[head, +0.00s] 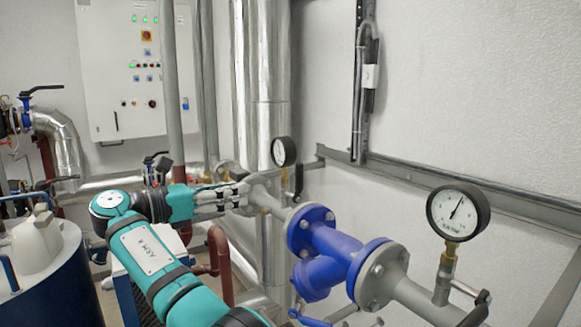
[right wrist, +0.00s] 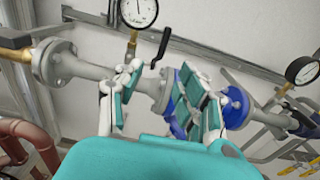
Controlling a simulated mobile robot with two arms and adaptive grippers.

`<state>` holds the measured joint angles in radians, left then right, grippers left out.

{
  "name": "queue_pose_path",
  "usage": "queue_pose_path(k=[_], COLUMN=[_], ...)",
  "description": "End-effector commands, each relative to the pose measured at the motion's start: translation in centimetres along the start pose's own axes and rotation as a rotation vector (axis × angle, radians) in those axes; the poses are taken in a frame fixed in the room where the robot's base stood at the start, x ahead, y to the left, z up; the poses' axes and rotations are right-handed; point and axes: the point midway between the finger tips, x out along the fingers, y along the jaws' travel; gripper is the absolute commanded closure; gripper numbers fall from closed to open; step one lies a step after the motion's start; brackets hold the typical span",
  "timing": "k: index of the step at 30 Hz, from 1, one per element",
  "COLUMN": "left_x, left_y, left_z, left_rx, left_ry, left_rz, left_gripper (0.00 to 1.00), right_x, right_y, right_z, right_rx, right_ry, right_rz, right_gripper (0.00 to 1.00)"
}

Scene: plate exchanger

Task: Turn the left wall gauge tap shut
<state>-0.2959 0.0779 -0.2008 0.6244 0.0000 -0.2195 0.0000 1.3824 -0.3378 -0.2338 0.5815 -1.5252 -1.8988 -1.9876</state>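The left wall gauge (head: 284,151) has a round white dial and stands on a short stem above the grey pipe. Its tap has a black lever (head: 299,179), roughly upright just right of the stem. In the right wrist view the gauge (right wrist: 138,12) is cut by the top edge, and the black lever (right wrist: 161,46) slants up to the right. My right gripper (head: 242,194) is left of the lever in the head view. In the right wrist view its fingers (right wrist: 156,90) are apart, with the lever beyond and above the gap. My left gripper is not in view.
A second gauge (head: 458,212) with its own black lever (head: 478,308) stands at right. A blue flanged valve body (head: 330,258) sits on the pipe between them. Vertical silver pipes (head: 262,100) rise behind my gripper. A control cabinet (head: 135,70) hangs at back left.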

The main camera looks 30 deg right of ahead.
Motion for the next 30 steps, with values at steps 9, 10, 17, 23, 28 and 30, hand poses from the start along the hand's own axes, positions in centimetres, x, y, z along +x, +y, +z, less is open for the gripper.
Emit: queue_pose_path(k=[9, 10, 17, 23, 28, 30], left_x=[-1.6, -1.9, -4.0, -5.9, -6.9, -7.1], left_y=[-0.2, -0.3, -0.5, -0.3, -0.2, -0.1], left_z=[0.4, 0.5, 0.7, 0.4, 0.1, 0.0], left_rx=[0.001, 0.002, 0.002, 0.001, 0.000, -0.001], left_ry=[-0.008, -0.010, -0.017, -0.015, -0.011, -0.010], left_rz=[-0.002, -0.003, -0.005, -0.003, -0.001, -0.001], left_gripper=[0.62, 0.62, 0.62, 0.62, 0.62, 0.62], right_x=[3.5, 4.2, 9.3, 13.4, 15.9, 16.5], right_y=[-0.5, -0.5, -0.6, -0.6, -0.6, -0.6], right_z=[1.1, 1.1, 1.3, 1.3, 1.1, 1.1], right_rx=[-0.001, -0.002, -0.002, -0.001, -0.002, -0.002], right_ry=[-0.004, -0.003, -0.005, -0.005, -0.005, -0.005], right_rz=[-0.018, -0.018, -0.017, -0.016, -0.014, -0.013], right_gripper=[0.62, 0.62, 0.62, 0.62, 0.62, 0.62])
